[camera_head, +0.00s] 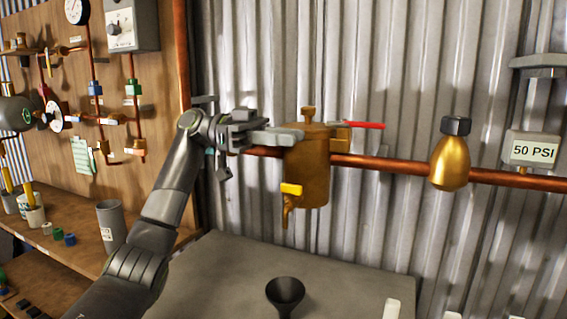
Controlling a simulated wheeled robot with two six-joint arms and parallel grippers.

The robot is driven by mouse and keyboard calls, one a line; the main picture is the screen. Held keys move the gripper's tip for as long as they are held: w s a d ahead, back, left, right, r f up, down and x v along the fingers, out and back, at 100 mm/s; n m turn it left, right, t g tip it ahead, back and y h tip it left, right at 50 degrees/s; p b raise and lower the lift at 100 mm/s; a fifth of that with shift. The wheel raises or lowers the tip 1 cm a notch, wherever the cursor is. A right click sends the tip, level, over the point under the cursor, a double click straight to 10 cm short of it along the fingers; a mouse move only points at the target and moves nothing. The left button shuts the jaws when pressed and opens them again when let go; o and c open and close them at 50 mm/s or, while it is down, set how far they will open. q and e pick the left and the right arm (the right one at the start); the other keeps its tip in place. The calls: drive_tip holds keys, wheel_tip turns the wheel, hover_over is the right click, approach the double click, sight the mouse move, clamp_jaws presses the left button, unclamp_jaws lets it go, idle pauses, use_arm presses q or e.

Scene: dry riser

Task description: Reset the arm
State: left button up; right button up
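My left arm (160,205) comes in from the lower left and reaches up to the wall pipe. My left gripper (290,135) points right, its light grey fingertips at the upper left side of a brass canister (308,172). The fingers overlap the canister in the picture; I cannot tell whether they touch it. The fingers are seen nearly edge-on, so their opening is unclear. The canister hangs upright on the copper pipe (400,165), with a knob on top and a yellow-handled tap (290,190) below. My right gripper is not in view.
A red-handled valve (362,125), a gold fitting (450,165) and a 50 PSI sign (533,149) are to the right. A black funnel (285,292) is above the grey table (225,270). A wooden pipe board and a shelf with cups stand left.

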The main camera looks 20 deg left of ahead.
use_arm(q)
drive_tip(key=shift+r, duration=0.6)
